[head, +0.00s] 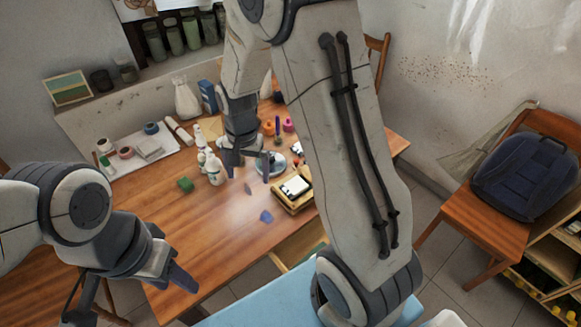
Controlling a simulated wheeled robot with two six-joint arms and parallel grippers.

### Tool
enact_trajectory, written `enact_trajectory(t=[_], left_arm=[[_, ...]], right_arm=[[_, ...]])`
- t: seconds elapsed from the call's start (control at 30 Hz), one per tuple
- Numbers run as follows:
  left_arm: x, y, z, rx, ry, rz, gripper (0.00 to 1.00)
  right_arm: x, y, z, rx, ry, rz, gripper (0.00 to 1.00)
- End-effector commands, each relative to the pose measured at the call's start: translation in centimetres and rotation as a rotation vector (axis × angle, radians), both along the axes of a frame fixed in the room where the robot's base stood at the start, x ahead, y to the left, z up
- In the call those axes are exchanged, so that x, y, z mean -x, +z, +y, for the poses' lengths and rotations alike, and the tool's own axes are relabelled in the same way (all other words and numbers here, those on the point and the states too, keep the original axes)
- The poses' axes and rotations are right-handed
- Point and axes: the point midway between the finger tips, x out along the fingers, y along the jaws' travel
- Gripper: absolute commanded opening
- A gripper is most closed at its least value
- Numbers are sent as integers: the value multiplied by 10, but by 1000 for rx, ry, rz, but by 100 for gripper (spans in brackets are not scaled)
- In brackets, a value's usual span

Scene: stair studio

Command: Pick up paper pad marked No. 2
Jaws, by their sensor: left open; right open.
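No "No. 2" mark can be read on anything here. A small pale, pad-like stack (149,148) lies on a white sheet at the table's left back. A white pad-like block (295,186) sits in a small wooden tray right of the table's middle. I cannot tell which, if either, is the named pad. My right gripper (246,166) is open and points down over the table, left of the tray and near the white bottles. My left gripper (133,298) is open at the lower left, by the table's front left edge, apart from both pale items.
White bottles (214,168), a green block (186,184), a blue piece (266,216) and a round grey dish (271,164) stand on the wooden table (200,240). The table's front left is clear. A chair with a backpack (525,175) stands right. My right arm hides much of the table's right side.

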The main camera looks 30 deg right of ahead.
Motion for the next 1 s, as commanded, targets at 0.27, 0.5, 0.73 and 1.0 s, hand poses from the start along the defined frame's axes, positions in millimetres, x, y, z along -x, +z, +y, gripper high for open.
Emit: enact_trajectory(t=[0.27, 0.5, 0.73, 1.0], left_arm=[[0, 50, 0, 0, 1, 0, 50], [0, 59, 0, 0, 1, 0, 50], [0, 67, 0, 0, 1, 0, 50], [0, 76, 0, 0, -1, 0, 50]], right_arm=[[-30, -53, -128, 8, -608, 28, 100], [-27, -83, -157, 10, -744, 32, 100], [-27, -116, -156, 9, -742, 31, 100], [-28, -133, -157, 9, -740, 31, 100]])
